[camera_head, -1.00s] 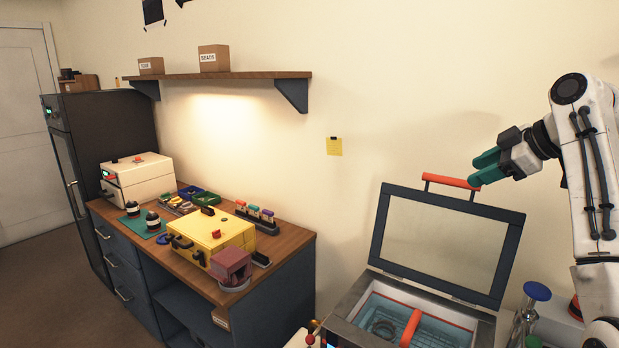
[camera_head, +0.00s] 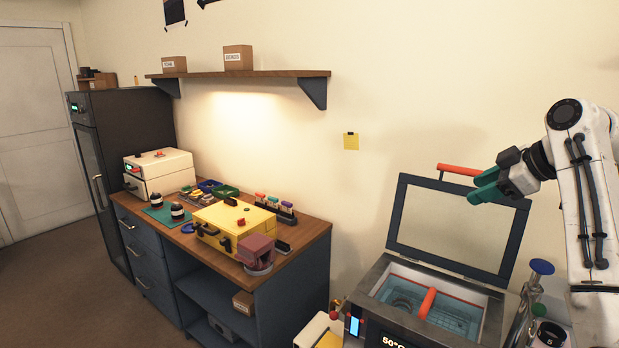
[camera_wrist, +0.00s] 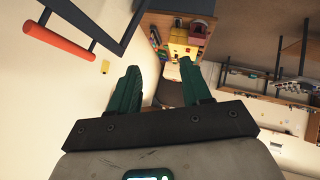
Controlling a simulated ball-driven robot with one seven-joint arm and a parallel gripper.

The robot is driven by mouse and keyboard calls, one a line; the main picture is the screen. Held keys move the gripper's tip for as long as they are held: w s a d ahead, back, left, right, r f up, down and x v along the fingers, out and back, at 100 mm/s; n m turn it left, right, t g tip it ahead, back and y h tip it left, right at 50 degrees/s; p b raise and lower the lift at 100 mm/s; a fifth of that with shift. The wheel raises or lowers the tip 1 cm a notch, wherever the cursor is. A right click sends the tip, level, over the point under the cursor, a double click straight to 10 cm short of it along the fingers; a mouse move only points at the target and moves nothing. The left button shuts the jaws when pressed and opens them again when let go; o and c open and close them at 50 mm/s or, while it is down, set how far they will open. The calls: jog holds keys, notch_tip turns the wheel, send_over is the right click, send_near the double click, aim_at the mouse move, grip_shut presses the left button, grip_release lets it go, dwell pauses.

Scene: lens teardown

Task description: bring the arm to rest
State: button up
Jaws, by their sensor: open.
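My gripper (camera_head: 483,187) is at the right in the head view, with green fingers pointing left. It is held up in front of the raised lid (camera_head: 398,232) of a water bath, close to the lid's red handle (camera_head: 459,170). In the wrist view, the two green fingers (camera_wrist: 163,88) stand apart with nothing between them. The red handle also shows in the wrist view (camera_wrist: 58,42), up and left of the fingers. My arm is bent beside the bath.
The open bath (camera_head: 400,272) holds a basket with a red handle (camera_head: 427,303). A blue-topped tap-like post (camera_head: 541,267) stands right of it. At left, a workbench (camera_head: 318,232) carries a yellow case (camera_head: 232,226), a white box (camera_head: 160,172) and small parts. A shelf (camera_head: 240,74) hangs above.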

jog(key=s+a+f+m+g+h, duration=0.1)
jog(key=s+a+f+m, duration=0.15)
jog(key=s+f, duration=0.45)
jog(key=s+a+f+m, duration=0.2)
jog(key=a+f, duration=0.1)
jog(key=f, duration=0.9)
jog(key=s+a+f+m+g+h, duration=0.1)
jog(key=s+a+f+m, duration=0.15)
jog(key=s+f, duration=0.45)
jog(key=s+f+m+g+h, duration=0.1)
jog(key=s+f+m, duration=0.1)
jog(key=s+f, duration=0.4)
jog(key=s+f+m+g+h+b, duration=0.1)
jog(key=s+f, duration=0.6)
jog(key=s, duration=1)
jog(key=s+f+m+g+h, duration=0.1)
jog(key=s+f, duration=0.5)
jog(key=s, duration=0.6)
jog(key=shift+s+f+m+g+b, duration=0.25)
jog(key=shift+m+g+b, duration=0.1)
jog(key=shift+m+g, duration=0.7)
